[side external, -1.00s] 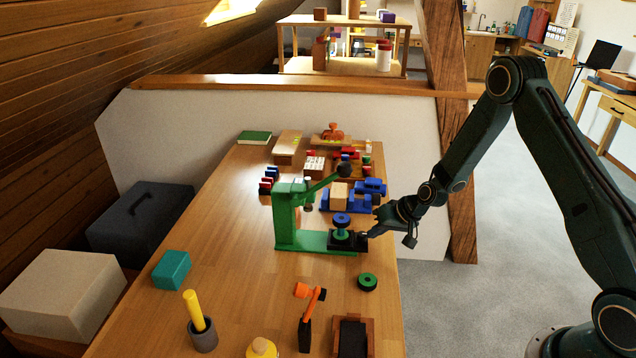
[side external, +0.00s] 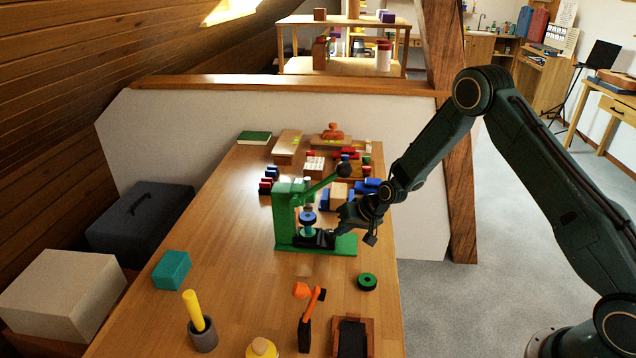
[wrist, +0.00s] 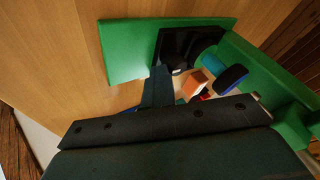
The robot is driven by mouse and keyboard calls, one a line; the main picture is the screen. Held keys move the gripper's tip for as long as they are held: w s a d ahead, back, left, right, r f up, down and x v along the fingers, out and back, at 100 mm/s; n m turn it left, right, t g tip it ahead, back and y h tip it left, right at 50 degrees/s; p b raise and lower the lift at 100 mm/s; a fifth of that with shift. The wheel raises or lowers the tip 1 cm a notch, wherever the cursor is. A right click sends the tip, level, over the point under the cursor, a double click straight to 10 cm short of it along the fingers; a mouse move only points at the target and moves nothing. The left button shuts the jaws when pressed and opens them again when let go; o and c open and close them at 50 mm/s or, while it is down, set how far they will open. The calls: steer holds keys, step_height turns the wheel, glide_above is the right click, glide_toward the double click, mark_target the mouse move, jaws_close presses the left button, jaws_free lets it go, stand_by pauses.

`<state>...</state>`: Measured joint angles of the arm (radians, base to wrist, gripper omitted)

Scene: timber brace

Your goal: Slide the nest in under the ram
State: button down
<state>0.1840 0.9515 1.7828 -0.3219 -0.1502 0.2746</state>
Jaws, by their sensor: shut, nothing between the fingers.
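The green press (side external: 285,215) stands on the table, its lever slanting up to a dark knob (side external: 344,170). In the side view this piece appears below the grey ram (side external: 308,206); exact alignment cannot be told. My gripper (side external: 332,231) is shut and empty at the nest's right side, seemingly touching it. The wrist view shows the nest (wrist: 178,45), the green base (wrist: 125,55) and my gripper's fingers (wrist: 158,85); my gripper body hides part of the press.
A green and black ring (side external: 367,282) lies in front of the press. Blue blocks and a wooden block (side external: 340,192) stand behind it. An orange-headed tool (side external: 312,310), a cup with a yellow rod (side external: 202,333) and a teal block (side external: 171,269) are nearer. The table left of the press is clear.

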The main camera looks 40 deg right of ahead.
steer(key=shift+w+a+r, duration=0.1)
steer(key=shift+a, duration=0.05)
steer(key=shift+s+d, duration=0.25)
steer(key=shift+d, duration=0.25)
steer(key=s+d, duration=0.2)
steer(key=d, duration=0.1)
steer(key=v, duration=0.9)
steer(key=shift+r, duration=0.3)
steer(key=shift+s, duration=0.15)
steer(key=s+a+r+n+g+h, duration=0.1)
steer(key=s+a+r+n, duration=0.15)
steer(key=s+r, duration=0.45)
steer(key=s+a+r+n, duration=0.1)
steer(key=s+a+r, duration=0.25)
steer(key=r, duration=0.75)
steer(key=s+a+r, duration=0.1)
steer(key=s+r, duration=0.2)
steer(key=s, duration=0.7)
steer(key=s+a+r+n+h, duration=0.1)
steer(key=s+r, duration=0.2)
steer(key=s, duration=0.8)
steer(key=shift+r+h, duration=0.3)
steer(key=shift+r, duration=0.1)
